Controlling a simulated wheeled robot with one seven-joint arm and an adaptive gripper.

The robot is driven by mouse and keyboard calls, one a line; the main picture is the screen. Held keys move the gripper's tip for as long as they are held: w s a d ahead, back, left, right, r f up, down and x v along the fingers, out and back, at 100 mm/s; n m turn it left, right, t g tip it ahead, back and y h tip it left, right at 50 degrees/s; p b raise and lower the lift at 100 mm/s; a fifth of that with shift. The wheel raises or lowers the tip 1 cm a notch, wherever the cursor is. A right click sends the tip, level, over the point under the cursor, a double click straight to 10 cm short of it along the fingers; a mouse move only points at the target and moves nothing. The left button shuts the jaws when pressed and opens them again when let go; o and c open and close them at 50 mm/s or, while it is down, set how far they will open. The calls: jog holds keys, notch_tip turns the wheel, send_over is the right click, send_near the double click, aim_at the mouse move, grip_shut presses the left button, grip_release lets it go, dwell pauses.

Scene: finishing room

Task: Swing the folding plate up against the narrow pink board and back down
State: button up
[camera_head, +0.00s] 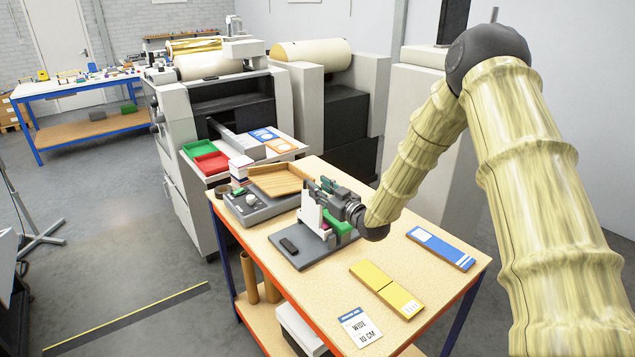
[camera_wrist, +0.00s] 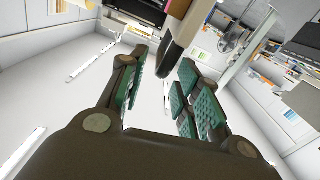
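A small fixture with a grey base (camera_head: 300,248) stands on the wooden table. On it a pale plate (camera_head: 309,212) stands roughly upright, apparently the folding plate, with a green part (camera_head: 338,226) to its right. A small patch of pink shows beside the plate, mostly hidden; I cannot make out the narrow pink board clearly. My gripper (camera_head: 325,186) is at the top of the fixture. In the wrist view its green-padded fingers (camera_wrist: 164,60) are apart. A dark rounded bar (camera_wrist: 174,56) reaches between the fingertips; contact cannot be told.
A yellow board (camera_head: 386,289), a blue board (camera_head: 440,248) and a card reading "WIDE 10 CM" (camera_head: 361,327) lie at the table's front and right. A wooden tray (camera_head: 277,181) and a grey device (camera_head: 258,208) stand behind the fixture. A large machine (camera_head: 225,105) is beyond.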

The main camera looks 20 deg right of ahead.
jog(key=w, duration=0.1)
jog(key=w+f, duration=0.1)
jog(key=w, duration=0.1)
jog(key=shift+w+a+f+p, duration=0.2)
jog(key=shift+w+a+p, duration=0.1)
jog(key=shift+w, duration=0.1)
jog(key=shift+s+r, duration=0.95)
jog(key=shift+s, duration=0.3)
jog(key=shift+c, duration=0.2)
jog(key=shift+w+f, duration=0.15)
jog(key=shift+f, duration=0.05)
jog(key=c, duration=0.3)
jog(key=shift+w+a+f, duration=0.1)
jog(key=shift+w+f, duration=0.25)
jog(key=shift+w, duration=0.15)
grip_shut()
